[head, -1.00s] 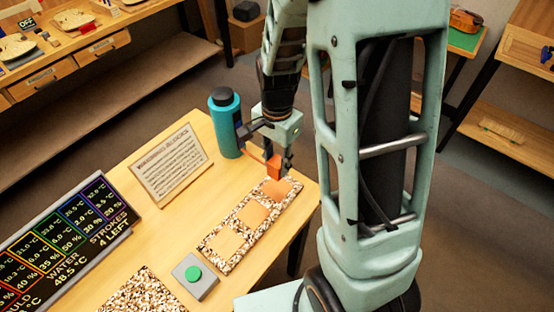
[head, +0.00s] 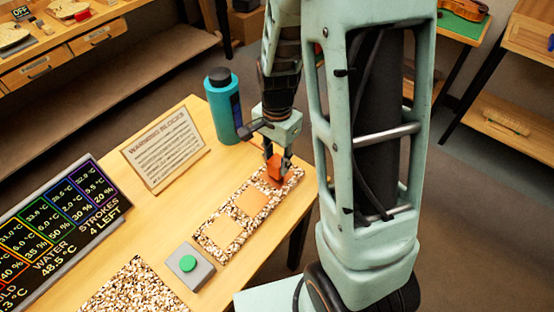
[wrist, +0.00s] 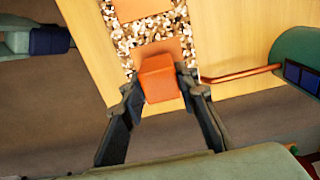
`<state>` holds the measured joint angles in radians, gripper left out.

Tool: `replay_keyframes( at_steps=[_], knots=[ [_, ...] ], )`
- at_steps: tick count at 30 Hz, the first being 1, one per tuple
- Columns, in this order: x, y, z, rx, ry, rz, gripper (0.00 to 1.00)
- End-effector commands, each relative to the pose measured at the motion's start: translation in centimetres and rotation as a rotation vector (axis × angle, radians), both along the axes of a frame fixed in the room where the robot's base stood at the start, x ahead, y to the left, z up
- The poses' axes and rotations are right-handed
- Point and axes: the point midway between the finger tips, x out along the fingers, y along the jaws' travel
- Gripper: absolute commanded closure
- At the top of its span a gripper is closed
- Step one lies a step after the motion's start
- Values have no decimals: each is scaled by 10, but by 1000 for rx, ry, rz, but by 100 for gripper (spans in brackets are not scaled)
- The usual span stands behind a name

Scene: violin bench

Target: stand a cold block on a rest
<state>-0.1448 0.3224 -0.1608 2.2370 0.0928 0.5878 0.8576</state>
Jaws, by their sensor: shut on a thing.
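An orange-red block (head: 277,166) is held between the fingers of my gripper (head: 278,170). In the wrist view the block (wrist: 158,80) sits between both fingertips of my gripper (wrist: 160,84). A speckled strip (head: 212,253) with orange pads lies on the bench and looks like the rest. The block is over its far end and covers most of the far pad (wrist: 155,48). I cannot tell whether the block touches the pad. The middle pad (head: 252,203) and near pad (head: 225,232) are bare.
A teal bottle (head: 222,105) stands behind the gripper; a copper rod (wrist: 240,74) shows beside it in the wrist view. A sign (head: 166,150), a green button (head: 187,263), a speckled mat (head: 135,290) and a display board (head: 60,225) occupy the bench.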

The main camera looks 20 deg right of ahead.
Motion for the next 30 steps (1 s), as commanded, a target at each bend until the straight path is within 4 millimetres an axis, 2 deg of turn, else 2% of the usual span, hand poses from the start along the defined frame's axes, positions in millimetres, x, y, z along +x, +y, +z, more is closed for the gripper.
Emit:
replay_keyframes(
  at_steps=[14,15,20,30],
  knots=[
    [0,0,-10,0,0,0,94],
    [0,0,-10,0,0,0,71],
    [0,0,-10,0,0,0,53],
    [0,0,-7,1,-1,0,52]
  ],
)
